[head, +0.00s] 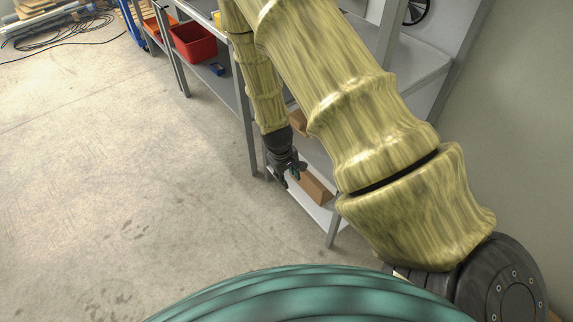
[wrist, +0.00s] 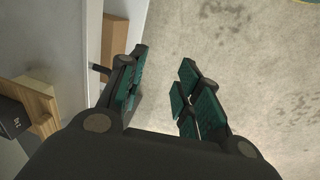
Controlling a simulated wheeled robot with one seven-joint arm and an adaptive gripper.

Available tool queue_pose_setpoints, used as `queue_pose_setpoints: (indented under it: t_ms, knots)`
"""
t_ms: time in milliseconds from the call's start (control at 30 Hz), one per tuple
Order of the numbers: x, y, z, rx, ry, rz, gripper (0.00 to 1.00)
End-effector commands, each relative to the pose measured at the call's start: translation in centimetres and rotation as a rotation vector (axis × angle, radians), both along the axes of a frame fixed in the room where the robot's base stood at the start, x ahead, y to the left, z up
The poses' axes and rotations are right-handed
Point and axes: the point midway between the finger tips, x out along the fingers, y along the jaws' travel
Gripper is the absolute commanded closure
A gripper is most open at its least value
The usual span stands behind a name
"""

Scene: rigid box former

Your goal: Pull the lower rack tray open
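The lower rack tray (head: 318,213) is a pale, low shelf-like tray at the bottom of the grey metal rack, with a brown box (head: 316,186) on it. In the wrist view the pale tray surface (wrist: 136,22) shows beyond the left finger, beside the brown box (wrist: 113,37). My gripper (head: 287,178) is just in front of the rack, close to the tray's front side. In the wrist view my gripper (wrist: 164,62) is open, its fingers apart with nothing visibly held between them. A short dark bar (wrist: 100,69) shows beside the left finger; I cannot tell whether it is a handle.
The grey rack post (head: 247,130) stands close to my gripper. A red bin (head: 194,42) sits on a rack shelf further back. A wooden piece and dark box (wrist: 14,118) lie left in the wrist view. The concrete floor (head: 110,170) left of the rack is clear.

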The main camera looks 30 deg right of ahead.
Motion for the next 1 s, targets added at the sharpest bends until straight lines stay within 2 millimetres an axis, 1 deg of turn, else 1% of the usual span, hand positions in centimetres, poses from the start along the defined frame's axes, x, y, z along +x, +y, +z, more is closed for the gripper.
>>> queue_pose_setpoints:
  t_ms: [33,167,300,400,500,600,767,867,1000]
  knots:
    - [1.6,-0.6,-1.1,-0.006,-0.007,0.002,0.66]
    - [5.0,-2.1,-0.7,-0.017,-0.008,0.006,0.66]
    - [8.3,-3.5,0.1,-0.024,-0.009,0.012,0.66]
    - [10.1,-4.4,1.0,-0.026,-0.010,0.013,0.66]
    - [11.5,-5.0,1.9,-0.026,-0.009,0.015,0.66]
    - [12.4,-5.5,2.6,-0.026,-0.010,0.016,0.66]
    - [12.9,-5.8,3.1,-0.026,-0.008,0.017,0.66]
    - [13.0,-5.9,2.6,-0.026,-0.006,0.017,0.66]
    - [13.0,-6.3,0.8,-0.026,-0.005,0.017,0.66]
